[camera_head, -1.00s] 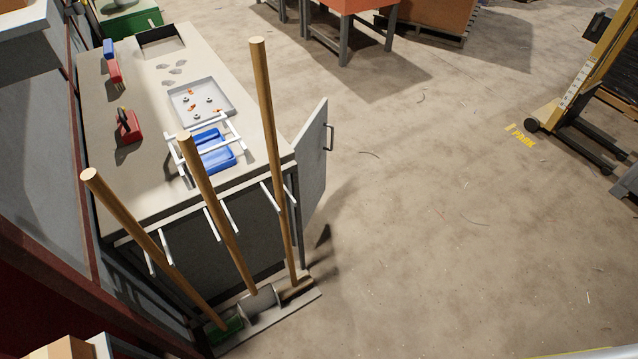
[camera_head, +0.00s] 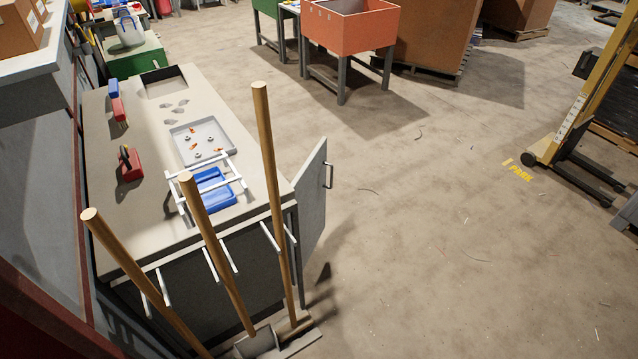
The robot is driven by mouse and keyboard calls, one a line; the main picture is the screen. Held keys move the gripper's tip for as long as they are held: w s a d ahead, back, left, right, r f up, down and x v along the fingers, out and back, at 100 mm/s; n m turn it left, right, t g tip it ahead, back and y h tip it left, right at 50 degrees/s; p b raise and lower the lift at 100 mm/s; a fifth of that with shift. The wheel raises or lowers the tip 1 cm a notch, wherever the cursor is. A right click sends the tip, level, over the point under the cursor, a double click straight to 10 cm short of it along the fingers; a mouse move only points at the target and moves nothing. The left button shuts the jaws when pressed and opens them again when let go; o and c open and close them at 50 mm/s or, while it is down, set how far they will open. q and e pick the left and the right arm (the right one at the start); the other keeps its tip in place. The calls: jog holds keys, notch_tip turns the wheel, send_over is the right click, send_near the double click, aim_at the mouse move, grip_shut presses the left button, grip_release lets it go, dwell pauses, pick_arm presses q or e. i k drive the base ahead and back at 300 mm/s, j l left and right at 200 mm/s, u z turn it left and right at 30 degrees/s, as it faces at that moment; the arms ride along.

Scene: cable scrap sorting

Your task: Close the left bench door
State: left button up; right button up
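The workbench (camera_head: 155,215) stands at the left with a pale top. A grey bench door (camera_head: 311,200) stands open at the bench's right side, swung out toward the floor. Neither of my grippers is in view.
Long-handled tools (camera_head: 270,170) stand in a rack at the bench's near end. A tray of small parts (camera_head: 222,131) and a blue bin (camera_head: 213,190) lie on top. An orange bin (camera_head: 350,25) stands beyond. The floor (camera_head: 430,230) right of the door is clear.

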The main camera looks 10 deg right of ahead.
aim_at(310, 186)
jog(key=i+l+u, duration=0.15)
jog(key=u, duration=0.2)
jog(key=i+l+u, duration=0.1)
jog(key=u, duration=0.25)
jog(key=i+l+u, duration=0.1)
jog(key=l+u, duration=0.3)
jog(key=i+l+u, duration=0.1)
jog(key=l, duration=0.35)
jog(key=i+l, duration=0.15)
jog(key=l, duration=0.3)
jog(key=i+l+u, duration=0.15)
jog(key=l, duration=0.35)
jog(key=k+j, duration=0.05)
